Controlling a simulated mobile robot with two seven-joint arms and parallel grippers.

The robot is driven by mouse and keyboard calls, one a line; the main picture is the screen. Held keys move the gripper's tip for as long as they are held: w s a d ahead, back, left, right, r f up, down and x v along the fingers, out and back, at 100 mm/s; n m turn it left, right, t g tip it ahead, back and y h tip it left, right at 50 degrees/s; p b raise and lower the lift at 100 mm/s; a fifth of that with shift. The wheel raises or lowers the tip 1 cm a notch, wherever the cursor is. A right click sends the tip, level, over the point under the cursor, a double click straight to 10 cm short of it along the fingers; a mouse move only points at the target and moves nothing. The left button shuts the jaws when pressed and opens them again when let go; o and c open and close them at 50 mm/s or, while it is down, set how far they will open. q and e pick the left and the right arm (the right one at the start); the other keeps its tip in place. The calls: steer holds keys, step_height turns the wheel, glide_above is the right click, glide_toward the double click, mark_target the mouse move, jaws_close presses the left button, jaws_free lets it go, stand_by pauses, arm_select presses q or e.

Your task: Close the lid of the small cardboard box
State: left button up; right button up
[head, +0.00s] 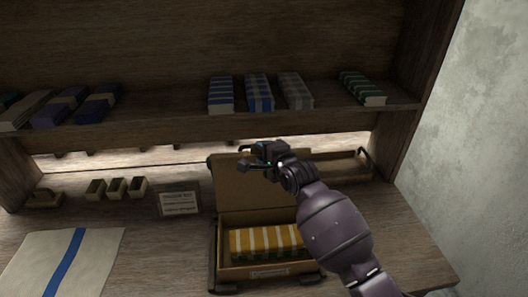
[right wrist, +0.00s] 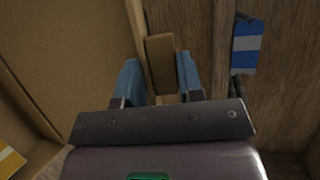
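The small cardboard box (head: 268,271) stands on the loom's wooden shelf with its lid (head: 245,192) raised upright at the back. Yellow-and-white striped cloth (head: 265,242) lies inside the box. My right gripper (head: 246,159) is at the upper edge of the lid, its arm reaching over the right part of the box. In the right wrist view the blue fingers (right wrist: 158,80) are apart, with a brown tab (right wrist: 160,62) showing between them. A firm grip on it does not show. The lid's cardboard face (right wrist: 88,45) fills the left. My left gripper is out of view.
Folded cloths (head: 260,92) line the upper shelf above the lid. A small sign (head: 179,204) and several small wooden blocks (head: 115,187) stand left of the box. A cloth with a blue stripe (head: 45,265) lies at front left. A wall (head: 490,150) bounds the right.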

steer(key=shift+r, duration=0.1)
jaws_close()
arm_select(q)
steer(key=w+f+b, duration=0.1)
steer(key=b, duration=0.2)
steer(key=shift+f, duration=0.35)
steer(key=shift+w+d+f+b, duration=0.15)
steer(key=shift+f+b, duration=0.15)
steer(key=shift+b, duration=0.25)
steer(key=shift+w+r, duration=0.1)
arm_select(e)
steer(key=s+d+f+n+t+y, duration=0.1)
steer(key=s+t, duration=0.1)
steer(key=s, duration=0.4)
steer(key=s+d+f+n+t+y, duration=0.1)
steer(key=s+t+y, duration=0.1)
steer(key=s, duration=0.4)
steer(key=shift+s+d+f, duration=0.25)
steer(key=shift+s+f, duration=0.1)
steer(key=shift+f, duration=0.05)
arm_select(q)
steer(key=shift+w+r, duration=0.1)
arm_select(e)
steer(key=o, duration=0.8)
jaws_free()
